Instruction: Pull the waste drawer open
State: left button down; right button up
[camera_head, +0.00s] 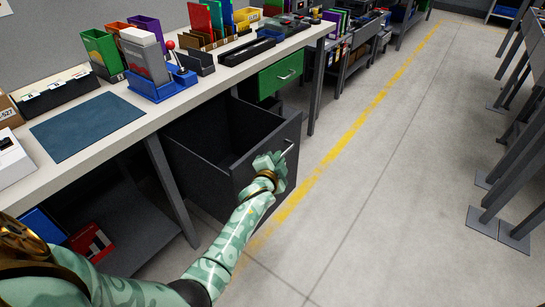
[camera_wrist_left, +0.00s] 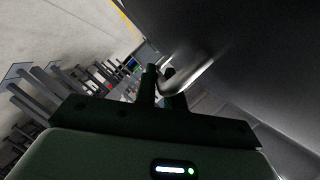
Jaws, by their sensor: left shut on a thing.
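The waste drawer (camera_head: 222,158) is a dark grey, deep box drawer under the bench, standing well out from it, with its empty-looking inside showing from above. Its bar handle (camera_head: 288,148) is on the front face. My left gripper (camera_head: 282,157) is at the front and shut on this handle. In the left wrist view the two dark fingers (camera_wrist_left: 161,88) close around the metal handle (camera_wrist_left: 188,72), with the dark drawer front filling the upper right. My right gripper is not in view.
A closed green drawer (camera_head: 280,75) is beyond the waste drawer. Bench legs stand close by. The concrete floor (camera_head: 385,170) to the right is clear.

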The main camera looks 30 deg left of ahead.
pick_arm(q)
jog(key=shift+d+f, duration=0.1)
jog(key=shift+d, duration=0.55)
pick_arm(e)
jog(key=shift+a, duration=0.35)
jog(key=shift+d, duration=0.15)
pick_arm(q)
jog(key=c, duration=1.5)
grip_release()
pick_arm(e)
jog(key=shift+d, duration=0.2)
